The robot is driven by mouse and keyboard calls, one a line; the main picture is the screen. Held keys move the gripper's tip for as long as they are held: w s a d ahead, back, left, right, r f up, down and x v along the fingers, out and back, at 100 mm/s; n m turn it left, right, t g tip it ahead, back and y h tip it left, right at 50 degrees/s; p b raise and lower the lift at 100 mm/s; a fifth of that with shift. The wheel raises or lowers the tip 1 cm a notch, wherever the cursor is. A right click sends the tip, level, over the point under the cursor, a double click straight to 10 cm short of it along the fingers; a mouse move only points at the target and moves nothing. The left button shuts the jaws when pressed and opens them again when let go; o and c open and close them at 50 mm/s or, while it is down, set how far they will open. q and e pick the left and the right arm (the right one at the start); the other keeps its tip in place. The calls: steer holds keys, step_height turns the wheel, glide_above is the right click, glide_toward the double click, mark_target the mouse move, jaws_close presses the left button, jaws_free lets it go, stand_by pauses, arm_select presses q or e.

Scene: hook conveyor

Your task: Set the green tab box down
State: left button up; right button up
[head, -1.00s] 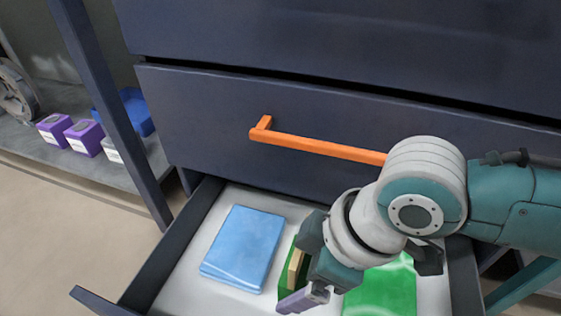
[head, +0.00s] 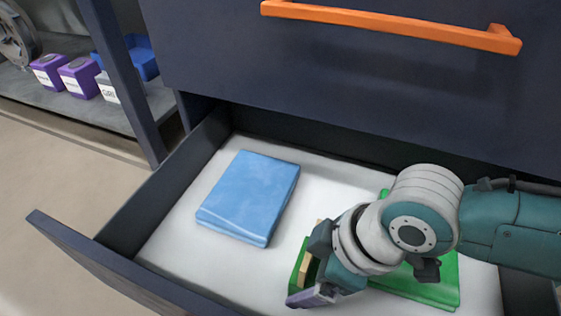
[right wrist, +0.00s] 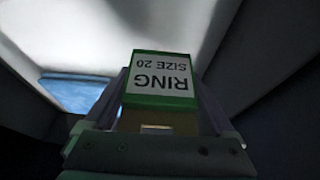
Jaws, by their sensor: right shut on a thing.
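The green box (head: 297,270) is in the jaws of my right gripper (head: 312,272), inside or just over the open drawer (head: 110,250). My gripper and wrist partly hide it. I cannot tell whether it touches the white drawer floor. In the right wrist view the green box (right wrist: 158,101) sits between the fingers, its white label reading "RING SIZE 20" upside down. My left gripper is in neither view.
A blue folded pack (head: 250,195) lies left of the gripper in the drawer. A green pack (head: 440,283) lies to the right, partly under my arm. An orange handle (head: 390,20) crosses the drawer above. White floor is bare in front of the blue pack. Purple boxes (head: 78,78) stand on a shelf at left.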

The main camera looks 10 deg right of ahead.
mark_target(306, 280)
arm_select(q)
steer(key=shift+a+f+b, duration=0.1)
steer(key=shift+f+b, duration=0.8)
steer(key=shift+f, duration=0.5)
arm_select(e)
steer(key=shift+f, duration=1.6)
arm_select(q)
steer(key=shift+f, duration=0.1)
arm_select(e)
steer(key=shift+f, duration=0.1)
steer(key=shift+f, duration=0.15)
steer(key=o, duration=1.1)
steer(key=shift+r, duration=0.4)
arm_select(q)
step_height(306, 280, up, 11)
steer(key=p, duration=1.1)
arm_select(e)
steer(key=shift+v, duration=5.9)
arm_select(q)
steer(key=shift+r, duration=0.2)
arm_select(e)
steer(key=shift+r, duration=0.1)
